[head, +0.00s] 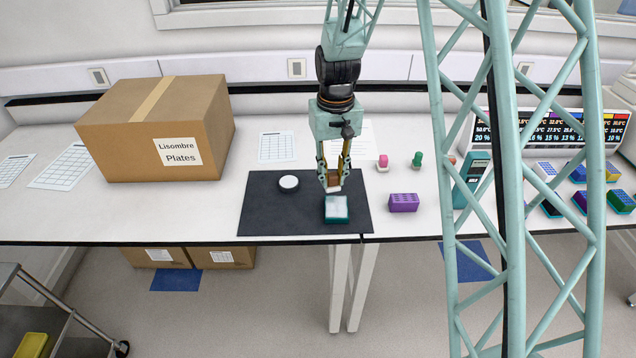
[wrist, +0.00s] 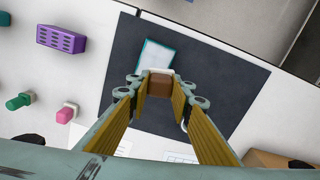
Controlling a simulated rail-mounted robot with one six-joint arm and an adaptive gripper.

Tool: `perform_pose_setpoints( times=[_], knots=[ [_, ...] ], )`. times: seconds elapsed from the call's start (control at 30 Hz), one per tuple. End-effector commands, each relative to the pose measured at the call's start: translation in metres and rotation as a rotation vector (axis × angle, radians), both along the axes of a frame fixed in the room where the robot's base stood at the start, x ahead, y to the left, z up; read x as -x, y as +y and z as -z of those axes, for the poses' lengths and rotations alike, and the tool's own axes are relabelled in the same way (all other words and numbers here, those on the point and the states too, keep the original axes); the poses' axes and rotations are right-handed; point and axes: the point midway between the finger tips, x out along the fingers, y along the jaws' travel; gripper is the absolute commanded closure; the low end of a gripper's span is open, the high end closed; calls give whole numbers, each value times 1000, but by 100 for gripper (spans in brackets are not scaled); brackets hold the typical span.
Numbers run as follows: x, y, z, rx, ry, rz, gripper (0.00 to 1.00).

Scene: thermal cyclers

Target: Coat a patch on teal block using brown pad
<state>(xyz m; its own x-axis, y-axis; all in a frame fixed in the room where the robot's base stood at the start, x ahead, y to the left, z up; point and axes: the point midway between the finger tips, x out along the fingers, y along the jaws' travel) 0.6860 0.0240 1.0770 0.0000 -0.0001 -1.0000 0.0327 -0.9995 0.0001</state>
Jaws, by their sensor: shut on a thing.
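The teal block (head: 336,214) sits on the dark mat (head: 262,212) near its front right part; its top shows a pale, whitish face. It also shows in the wrist view (wrist: 153,57), just beyond my fingertips. My gripper (head: 334,178) is shut on the brown pad (head: 334,181), which has a white lower edge. In the wrist view the brown pad (wrist: 160,86) sits between the fingertips and overlaps the block's near edge. The pad is right above or at the block's back edge; I cannot tell whether they touch.
A purple rack (head: 403,203) and pink (head: 383,162) and green (head: 417,160) pieces stand to the right. A large cardboard box (head: 160,125) fills the left back.

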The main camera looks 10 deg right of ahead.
Motion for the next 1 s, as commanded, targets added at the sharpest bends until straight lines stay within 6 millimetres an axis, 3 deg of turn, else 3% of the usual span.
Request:
perform_pose_setpoints(
  times=[0.2,0.67,1.0],
  knots=[
    [-5,-17,0,0,0,14,90],
    [-5,-19,1,0,0,16,90],
    [-5,-19,24,0,2,16,90]
  ],
)
